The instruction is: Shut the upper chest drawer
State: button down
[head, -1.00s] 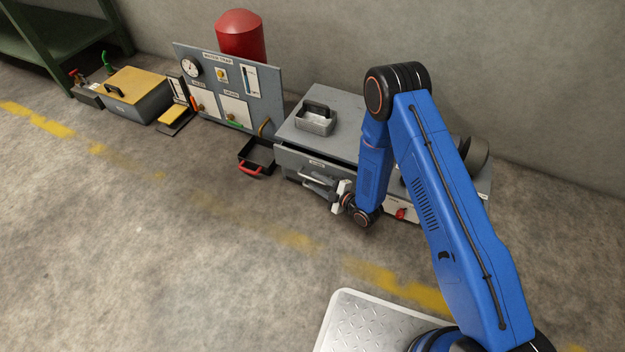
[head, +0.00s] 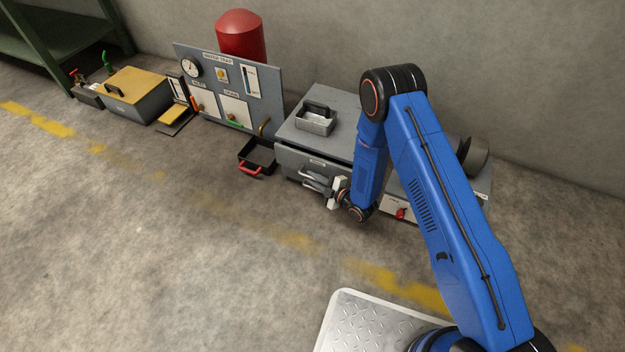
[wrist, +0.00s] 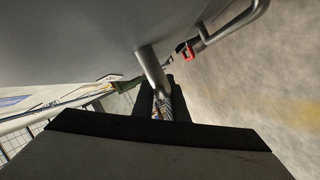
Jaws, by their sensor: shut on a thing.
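The grey chest (head: 345,103) stands against the wall, right of the panel board. Its upper drawer front (head: 297,162) bears a small label and sits close against the chest body. I cannot tell whether it is fully flush. My gripper (head: 317,181) is at the drawer front, shut on the drawer's bar handle. In the wrist view the dark fingers (wrist: 161,102) close around a grey bar handle (wrist: 151,68), beside the smooth grey front (wrist: 75,40). My arm hides the chest's right side.
A grey open box with a dark handle (head: 315,120) stands on the chest. A black tray with a red handle (head: 257,157) lies on the floor left of the chest. A red knob (head: 401,214) is to the right. Floor in front is clear.

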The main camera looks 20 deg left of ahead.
aim_at(316, 170)
jog(key=shift+w+d, duration=0.1)
jog(key=shift+w, duration=1.7)
jog(key=c, duration=1.8)
grip_release()
jog(key=shift+w, duration=0.1)
jog(key=shift+o, duration=0.2)
jog(key=v, duration=1.7)
jog(key=shift+s+d, duration=0.2)
jog(key=shift+s, duration=0.05)
